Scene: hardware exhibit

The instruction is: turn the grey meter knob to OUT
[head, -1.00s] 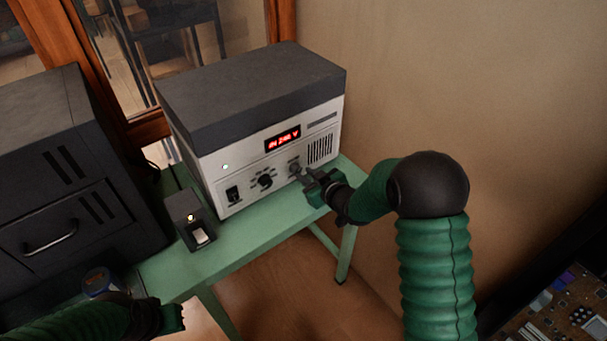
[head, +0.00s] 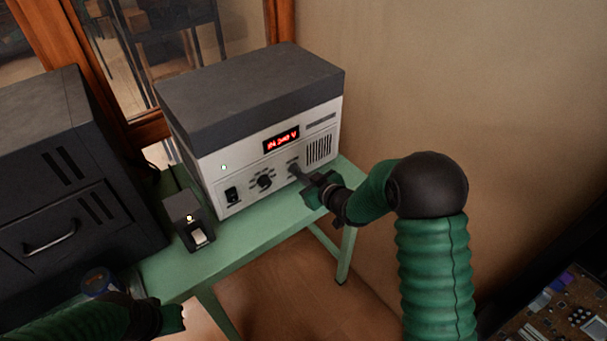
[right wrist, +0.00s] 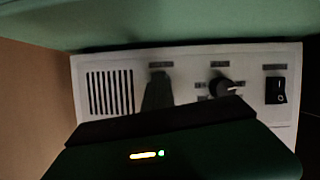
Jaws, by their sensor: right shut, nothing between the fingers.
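The white-fronted meter box (head: 215,180) with a dark grey top stands on the green table. Its grey knob (head: 293,167) is at the right of the front panel, below the lit red display (head: 282,139). My right gripper (head: 301,176) is shut and empty, with its tips at or just in front of the grey knob. I cannot tell whether they touch it. In the right wrist view the grey fingers (right wrist: 157,92) cover the knob's place, so its setting is hidden. My left gripper (head: 174,318) is at the lower left, its jaws unclear.
A black knob (head: 264,181) and a black rocker switch (head: 232,194) sit left of the grey knob. A small dark box (head: 186,220) with a light stands on the green table (head: 250,232). A black cabinet (head: 45,180) is at left, a bare wall at right.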

